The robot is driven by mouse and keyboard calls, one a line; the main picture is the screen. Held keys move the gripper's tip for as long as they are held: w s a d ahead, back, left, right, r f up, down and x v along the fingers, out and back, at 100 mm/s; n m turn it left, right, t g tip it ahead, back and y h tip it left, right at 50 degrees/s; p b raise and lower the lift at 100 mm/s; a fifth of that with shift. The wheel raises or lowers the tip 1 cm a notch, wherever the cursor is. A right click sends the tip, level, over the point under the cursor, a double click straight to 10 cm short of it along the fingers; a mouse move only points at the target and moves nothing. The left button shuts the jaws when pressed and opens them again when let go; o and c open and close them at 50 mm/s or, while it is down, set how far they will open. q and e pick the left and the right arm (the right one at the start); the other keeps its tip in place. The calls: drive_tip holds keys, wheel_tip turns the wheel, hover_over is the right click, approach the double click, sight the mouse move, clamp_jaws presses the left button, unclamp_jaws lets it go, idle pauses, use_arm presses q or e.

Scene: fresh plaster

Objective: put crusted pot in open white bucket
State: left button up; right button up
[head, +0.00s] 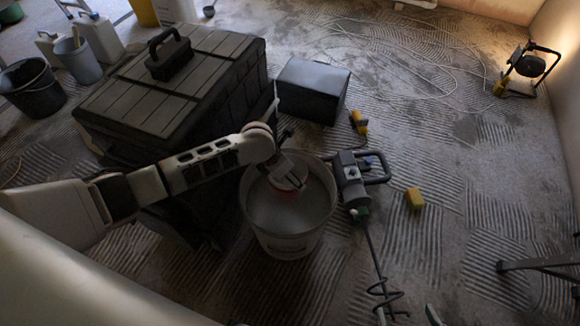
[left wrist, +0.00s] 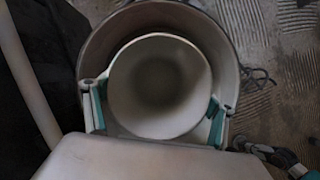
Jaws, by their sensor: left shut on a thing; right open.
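The open white bucket (head: 290,244) stands upright on the floor beside the big black toolbox. My left gripper (head: 286,172) reaches down over its mouth from the left. In the left wrist view, the teal-padded fingers of my left gripper (left wrist: 158,108) are shut on the pale, round crusted pot (left wrist: 160,85), one on each side. The pot is within the outline of the bucket's rim (left wrist: 100,48); its depth there is hard to tell. In the head view my gripper partly hides the pot. My right gripper (head: 407,315) is open at the bottom edge, only its fingertips showing.
The black toolbox (head: 175,85) stands close left of the bucket, a dark box (head: 313,90) behind it. A mixer (head: 350,180) with a spiral paddle lies close right, and a yellow sponge (head: 414,198) beyond it. The ridged floor at right is mostly free.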

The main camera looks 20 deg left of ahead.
use_arm(q)
drive_tip(key=shift+f, duration=0.75)
drive_tip(key=shift+w+r, duration=0.1)
drive_tip(key=shift+r, duration=0.05)
drive_tip(key=o, duration=1.2)
drive_tip(key=shift+c, duration=0.2)
drive_tip(key=v, duration=1.2)
use_arm(e)
drive_tip(key=shift+w+a+r, duration=0.45)
drive_tip(key=shift+a+r, duration=0.15)
drive_tip(key=shift+a, duration=0.05)
use_arm(q)
drive_tip(key=shift+a, duration=0.1)
